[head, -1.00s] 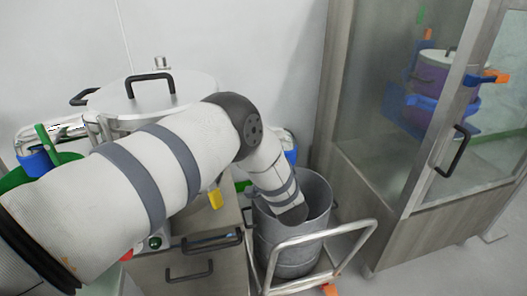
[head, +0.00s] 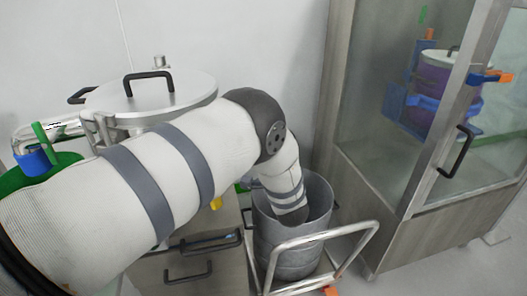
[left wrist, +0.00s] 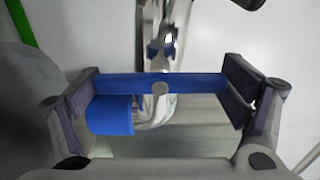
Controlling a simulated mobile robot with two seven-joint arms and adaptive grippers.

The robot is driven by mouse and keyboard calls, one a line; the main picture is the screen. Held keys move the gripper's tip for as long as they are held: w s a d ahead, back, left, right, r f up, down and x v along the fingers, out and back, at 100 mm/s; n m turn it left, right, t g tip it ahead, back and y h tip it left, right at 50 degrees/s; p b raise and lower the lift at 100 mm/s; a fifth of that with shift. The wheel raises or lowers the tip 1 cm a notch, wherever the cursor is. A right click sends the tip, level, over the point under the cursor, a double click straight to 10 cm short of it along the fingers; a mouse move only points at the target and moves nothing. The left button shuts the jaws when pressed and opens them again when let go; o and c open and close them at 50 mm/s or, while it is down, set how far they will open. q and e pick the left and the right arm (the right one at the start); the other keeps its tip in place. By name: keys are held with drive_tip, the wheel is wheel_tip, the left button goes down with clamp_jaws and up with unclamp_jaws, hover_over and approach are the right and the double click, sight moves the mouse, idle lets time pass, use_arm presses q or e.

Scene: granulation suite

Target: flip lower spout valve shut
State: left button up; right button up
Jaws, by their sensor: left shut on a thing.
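In the left wrist view, a flat blue valve handle (left wrist: 185,84) with a round bolt at its middle lies across a shiny steel spout pipe. My left gripper (left wrist: 165,90) has its two finger pads at the ends of this handle and is shut on it lengthwise. A blue block (left wrist: 110,116) sits just below the handle's left part. A smaller blue part (left wrist: 163,48) is on the pipe farther up. In the head view my left arm reaches across the picture, and its gripper and the held handle cannot be made out. My right gripper is in neither view.
A lidded steel vessel (head: 150,97) stands behind my arm. A grey metal bin (head: 322,200) stands on a railed trolley (head: 300,241) beside drawers (head: 178,270). A glass-fronted cabinet (head: 400,216) is at the right. Some floor is clear at the lower right.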

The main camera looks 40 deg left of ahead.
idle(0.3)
use_arm(q)
drive_tip(key=o, duration=0.9)
drive_tip(key=shift+s+d, duration=0.1)
drive_tip(key=v, duration=1.2)
